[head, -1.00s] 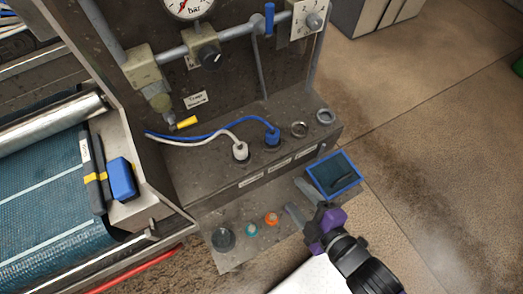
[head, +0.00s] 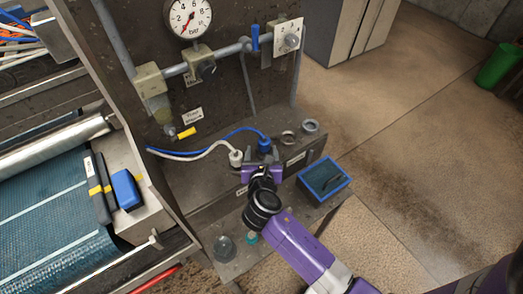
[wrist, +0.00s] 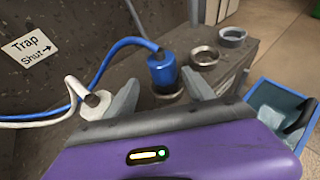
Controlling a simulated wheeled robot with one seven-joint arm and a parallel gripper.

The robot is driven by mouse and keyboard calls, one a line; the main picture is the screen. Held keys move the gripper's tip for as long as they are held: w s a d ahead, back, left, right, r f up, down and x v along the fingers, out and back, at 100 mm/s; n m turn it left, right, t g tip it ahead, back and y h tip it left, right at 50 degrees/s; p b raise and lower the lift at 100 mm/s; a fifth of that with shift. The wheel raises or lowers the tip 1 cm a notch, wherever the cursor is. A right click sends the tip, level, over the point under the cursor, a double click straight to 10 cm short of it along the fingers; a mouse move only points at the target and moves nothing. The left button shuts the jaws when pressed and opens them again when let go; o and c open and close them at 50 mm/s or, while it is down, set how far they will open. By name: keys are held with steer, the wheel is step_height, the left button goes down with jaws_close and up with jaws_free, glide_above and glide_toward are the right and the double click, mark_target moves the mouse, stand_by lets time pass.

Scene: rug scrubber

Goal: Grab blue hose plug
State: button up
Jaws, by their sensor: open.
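The blue hose plug (head: 264,145) stands upright in a socket on the machine's ledge, with a blue hose running left from its top. In the wrist view the blue plug (wrist: 162,72) is between and just beyond the fingertips of my gripper (wrist: 162,90). The fingers are open, one on each side of it, and I cannot tell whether either touches it. In the head view my gripper (head: 262,160) is at the plug, its fingers partly hidden. A white hose plug (head: 236,158) stands to the left, close to the left finger.
Two empty ring sockets (head: 288,137) (head: 310,126) sit right of the blue plug. A blue-rimmed tray (head: 323,180) lies at the right. The upright panel with a gauge (head: 188,16) and pipes rises behind. A blue box (head: 126,190) is at the left.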

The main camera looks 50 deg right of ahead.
mark_target(264, 141)
steer(key=x, duration=0.6)
steer(key=shift+d+p, duration=0.3)
steer(key=shift+d, duration=0.15)
steer(key=shift+c, duration=0.2)
jaws_close()
